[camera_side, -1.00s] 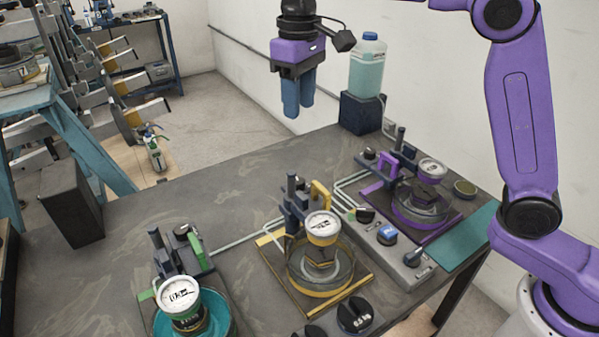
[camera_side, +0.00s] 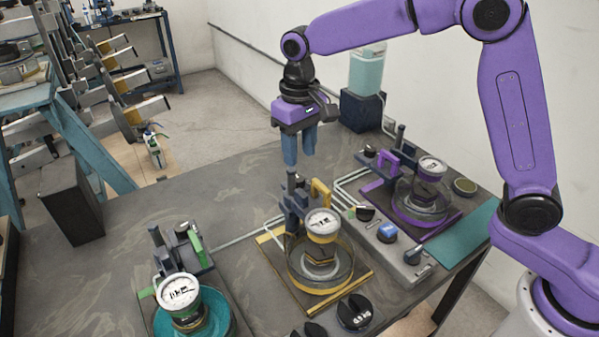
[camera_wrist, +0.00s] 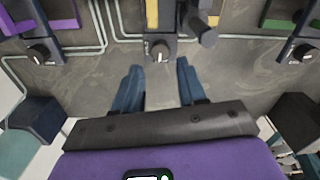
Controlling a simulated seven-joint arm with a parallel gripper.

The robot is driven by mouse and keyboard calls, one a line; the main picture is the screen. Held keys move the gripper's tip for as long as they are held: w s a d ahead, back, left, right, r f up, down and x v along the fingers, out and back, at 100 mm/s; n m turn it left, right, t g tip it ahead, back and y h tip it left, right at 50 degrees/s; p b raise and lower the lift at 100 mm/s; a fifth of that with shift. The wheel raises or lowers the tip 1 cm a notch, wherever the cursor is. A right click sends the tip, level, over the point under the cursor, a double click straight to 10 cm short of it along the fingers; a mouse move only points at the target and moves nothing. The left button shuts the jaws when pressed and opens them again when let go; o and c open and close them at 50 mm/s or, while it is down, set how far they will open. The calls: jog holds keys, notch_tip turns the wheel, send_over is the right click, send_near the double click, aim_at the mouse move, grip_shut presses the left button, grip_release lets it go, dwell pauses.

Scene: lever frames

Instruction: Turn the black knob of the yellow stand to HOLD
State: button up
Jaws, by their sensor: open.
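The yellow stand (camera_side: 365,276) stands mid-table in the side view, with a round gauge (camera_side: 323,222) above a glass bowl, a yellow handle (camera_side: 320,193) and a dark lever post. Its black knob (camera_wrist: 160,49) shows in the wrist view at top centre, with a pale mark on its face. I cannot read any HOLD label or tell the knob's setting. My gripper (camera_side: 299,160) points down above the back of the yellow stand, with its blue fingers apart and empty. In the wrist view, my gripper (camera_wrist: 159,72) is short of the knob in the picture, roughly in line with it.
A green stand (camera_side: 196,247) is at front left and a purple stand (camera_side: 388,160) at back right, each with its own knob. Raised lever posts and pipes crowd the area. A grey control strip (camera_side: 405,262) lies to the right. The left tabletop is clear.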

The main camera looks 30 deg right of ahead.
aim_at(297, 179)
notch_tip(297, 179, down, 6)
jog(key=shift+f, duration=0.25)
grip_shut()
jog(key=shift+m, duration=0.3)
jog(key=m, duration=0.6)
jog(key=shift+a, duration=0.15)
jog(key=m, duration=0.6)
jog(key=shift+w+r+m, duration=0.1)
jog(key=shift+w+m, duration=0.05)
jog(key=shift+m, duration=0.15)
dwell(0.4)
